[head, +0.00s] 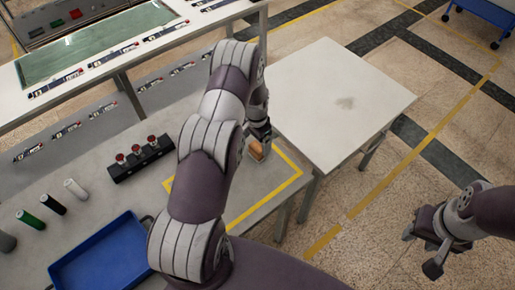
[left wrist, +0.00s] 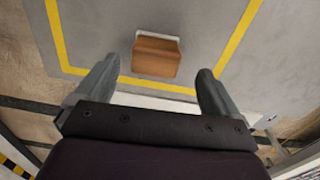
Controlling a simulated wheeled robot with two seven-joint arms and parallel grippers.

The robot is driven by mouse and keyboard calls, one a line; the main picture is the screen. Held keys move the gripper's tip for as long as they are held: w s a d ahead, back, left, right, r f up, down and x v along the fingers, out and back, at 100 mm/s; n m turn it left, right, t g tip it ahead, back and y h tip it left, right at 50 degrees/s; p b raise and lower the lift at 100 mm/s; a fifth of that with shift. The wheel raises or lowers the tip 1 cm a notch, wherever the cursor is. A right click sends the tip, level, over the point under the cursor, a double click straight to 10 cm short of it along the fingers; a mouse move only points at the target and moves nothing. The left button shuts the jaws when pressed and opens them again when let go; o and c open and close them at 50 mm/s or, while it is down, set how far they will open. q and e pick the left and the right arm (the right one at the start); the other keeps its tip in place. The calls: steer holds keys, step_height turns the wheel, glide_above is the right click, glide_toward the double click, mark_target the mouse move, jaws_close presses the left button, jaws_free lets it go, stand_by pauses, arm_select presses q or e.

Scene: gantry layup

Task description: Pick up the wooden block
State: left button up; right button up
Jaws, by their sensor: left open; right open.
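The wooden block (head: 256,151) is small and orange-brown. It sits on the grey table inside a yellow taped outline, partly hidden by my left gripper (head: 262,136) in the head view. In the left wrist view the block (left wrist: 156,56) lies between and slightly beyond the two fingertips of my left gripper (left wrist: 158,70), with a gap on each side. The left gripper is open and empty. My right gripper (head: 421,251) is open and empty, over the floor at the right.
A blue tray (head: 72,262), several small cylinders (head: 52,203) and a black holder with red-topped pieces (head: 139,160) are on the grey table at left. A bare white table (head: 335,95) adjoins at right. Yellow tape (head: 270,195) marks the area around the block.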

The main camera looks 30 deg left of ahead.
mark_target(257, 146)
arm_select(q)
steer(key=f, duration=0.1)
steer(key=f+p, duration=0.2)
steer(key=f, duration=0.1)
steer(key=shift+s+d, duration=0.25)
steer(key=shift+f, duration=0.6)
steer(key=c, duration=1.2)
steer(key=shift+o, duration=0.2)
steer(key=shift+r, duration=0.2)
